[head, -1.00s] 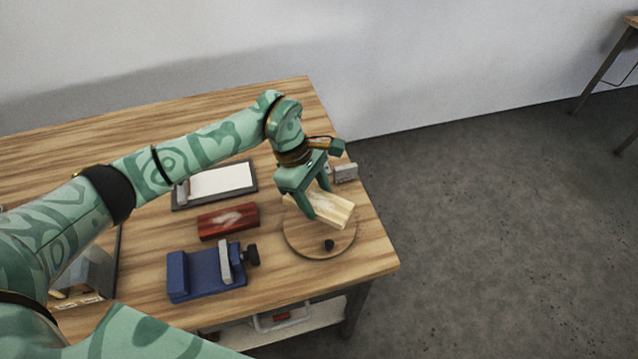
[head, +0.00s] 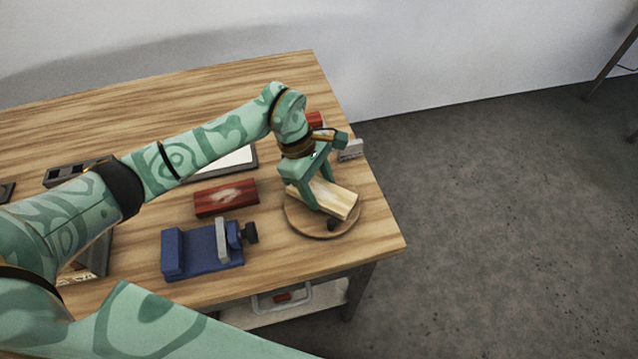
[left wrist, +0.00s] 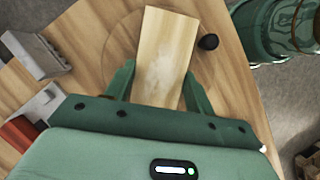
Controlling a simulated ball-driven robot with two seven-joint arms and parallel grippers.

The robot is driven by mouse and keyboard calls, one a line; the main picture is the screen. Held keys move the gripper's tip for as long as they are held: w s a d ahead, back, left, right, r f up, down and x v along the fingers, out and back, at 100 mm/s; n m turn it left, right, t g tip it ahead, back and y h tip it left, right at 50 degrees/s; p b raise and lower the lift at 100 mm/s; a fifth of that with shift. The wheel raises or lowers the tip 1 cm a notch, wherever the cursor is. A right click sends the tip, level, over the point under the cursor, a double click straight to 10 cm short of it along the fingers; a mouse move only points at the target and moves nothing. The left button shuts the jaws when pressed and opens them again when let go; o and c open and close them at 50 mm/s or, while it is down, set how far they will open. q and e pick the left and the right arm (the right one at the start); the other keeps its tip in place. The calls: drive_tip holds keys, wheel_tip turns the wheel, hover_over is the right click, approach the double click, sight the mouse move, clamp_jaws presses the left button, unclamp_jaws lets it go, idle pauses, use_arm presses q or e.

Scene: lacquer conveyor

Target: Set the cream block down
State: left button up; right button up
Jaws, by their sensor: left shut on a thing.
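The cream block (head: 338,200) is a long pale wooden bar with a whitish patch on top. My left gripper (head: 314,190) is shut on it, one finger on each long side. The block is over the round wooden disc (head: 300,222) near the table's right end. It also shows between the fingers in the left wrist view (left wrist: 163,55). Its far end is beside the disc's black knob (head: 333,224). I cannot tell whether its underside touches the disc. My right gripper is not in view.
A dark red block (head: 226,198) and a blue vise-like fixture (head: 203,251) are left of the disc. A white-topped tray (head: 240,160) is behind them. A grey piece (head: 350,150) is at the table's right edge. Bare wood (head: 350,257) lies in front of the disc.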

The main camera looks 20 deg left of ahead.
use_arm(q)
drive_tip(key=shift+f+b, duration=0.3)
drive_tip(key=shift+f, duration=0.2)
drive_tip(key=o, duration=1.2)
drive_tip(key=p+v, duration=0.2)
drive_tip(key=v, duration=1.4)
drive_tip(key=shift+r, duration=0.1)
